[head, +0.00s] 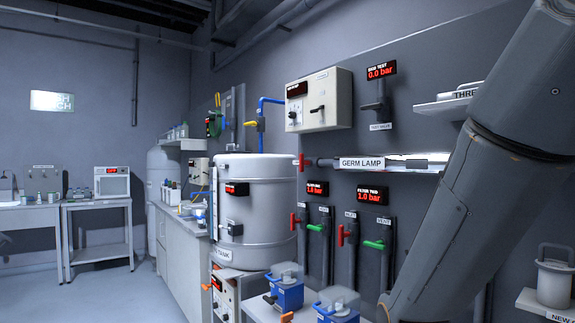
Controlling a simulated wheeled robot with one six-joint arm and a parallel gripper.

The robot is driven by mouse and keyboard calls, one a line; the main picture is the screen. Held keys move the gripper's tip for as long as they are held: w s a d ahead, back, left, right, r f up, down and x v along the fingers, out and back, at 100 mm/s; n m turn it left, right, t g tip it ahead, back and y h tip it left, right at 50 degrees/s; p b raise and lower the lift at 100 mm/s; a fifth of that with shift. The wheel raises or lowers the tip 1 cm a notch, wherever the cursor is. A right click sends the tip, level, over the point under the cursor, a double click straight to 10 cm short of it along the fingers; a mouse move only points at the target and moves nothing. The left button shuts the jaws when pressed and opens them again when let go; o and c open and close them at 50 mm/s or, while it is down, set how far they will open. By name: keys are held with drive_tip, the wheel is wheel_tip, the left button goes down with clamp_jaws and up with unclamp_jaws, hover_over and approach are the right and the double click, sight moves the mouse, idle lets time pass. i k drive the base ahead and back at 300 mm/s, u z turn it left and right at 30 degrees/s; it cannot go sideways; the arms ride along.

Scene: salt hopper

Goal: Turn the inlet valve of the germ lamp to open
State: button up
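The germ lamp (362,163) is a horizontal tube on the grey wall panel, with a white name label and a glowing section at its right end. A small red valve handle (301,162) sits at the lamp's left end, on the short pipe leading into it. The handle looks upright, across the pipe, but it is small here. No word on the valve can be read. My arm crosses the right side of the view in front of the panel and hides what lies behind it. My gripper is not in view.
Below the lamp are red handles (343,235) and green handles (374,244) on vertical pipes, under pressure displays. A large steel tank (255,195) stands left of them. A control box (319,101) hangs above. Blue-based units (288,290) stand low in front. Floor at left is clear.

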sight(302, 163)
drive_tip(key=u, duration=0.3)
drive_tip(key=i, duration=1.25)
drive_tip(key=z, duration=0.3)
